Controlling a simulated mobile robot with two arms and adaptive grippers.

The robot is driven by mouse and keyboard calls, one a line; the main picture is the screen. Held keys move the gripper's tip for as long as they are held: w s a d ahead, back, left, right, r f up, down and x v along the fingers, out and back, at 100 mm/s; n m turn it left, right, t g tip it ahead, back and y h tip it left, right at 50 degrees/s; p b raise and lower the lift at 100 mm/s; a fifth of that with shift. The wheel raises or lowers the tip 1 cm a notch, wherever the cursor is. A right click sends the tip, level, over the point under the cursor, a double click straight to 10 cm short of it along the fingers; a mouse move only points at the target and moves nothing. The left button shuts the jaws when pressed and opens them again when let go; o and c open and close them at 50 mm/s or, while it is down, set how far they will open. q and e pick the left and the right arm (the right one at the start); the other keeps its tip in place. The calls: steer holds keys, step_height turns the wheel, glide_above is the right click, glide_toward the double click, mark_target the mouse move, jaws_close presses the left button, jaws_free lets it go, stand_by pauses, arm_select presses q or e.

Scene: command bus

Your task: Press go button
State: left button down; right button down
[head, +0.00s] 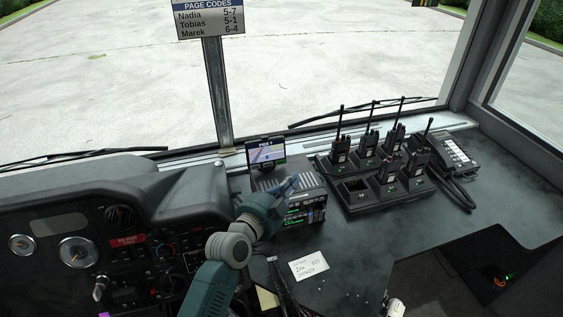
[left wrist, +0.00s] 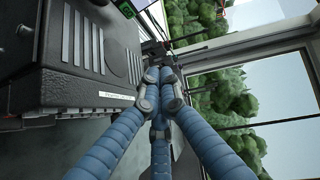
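My left gripper (head: 291,184) reaches in over the dashboard, its blue fingers in front of a small lit screen (head: 266,152) and over a black radio unit (head: 318,214) with green displays. In the left wrist view its three blue fingers (left wrist: 164,82) are drawn together at the tips, with nothing seen between them. A dark ribbed housing (left wrist: 85,55) with a white label lies beside the fingers there. I cannot tell whether the fingertips touch anything. My right gripper is not in view.
A charging tray (head: 385,203) with several handheld radios stands right of the radio unit, with a phone handset (head: 452,152) beyond. A paper note (head: 309,265) lies in front. The driver's panel (head: 90,245) is at left. A page codes sign (head: 209,19) hangs above.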

mark_target(280, 175)
arm_select(q)
steer(key=w+b, duration=0.1)
steer(key=w, duration=0.1)
steer(key=w+a+f+b, duration=0.1)
steer(key=w+b, duration=0.1)
steer(key=w+a+f+b, duration=0.1)
steer(key=w+b, duration=0.1)
steer(key=shift+w+f, duration=0.1)
steer(key=shift+w, duration=0.2)
steer(key=shift+w+a+b, duration=0.25)
steer(key=shift+w+b, duration=0.55)
stand_by(0.6)
steer(key=shift+w+a+f+b, duration=0.1)
steer(key=shift+w+a+b, duration=0.05)
steer(key=shift+w+b, duration=0.35)
steer(key=shift+w+a+b, duration=0.1)
steer(key=shift+w+b, duration=0.05)
steer(key=shift+b, duration=0.3)
stand_by(0.4)
stand_by(0.4)
steer(key=shift+s+p, duration=0.3)
steer(key=shift+p, duration=0.1)
steer(key=shift+s+d, duration=0.2)
steer(key=shift+s, duration=0.2)
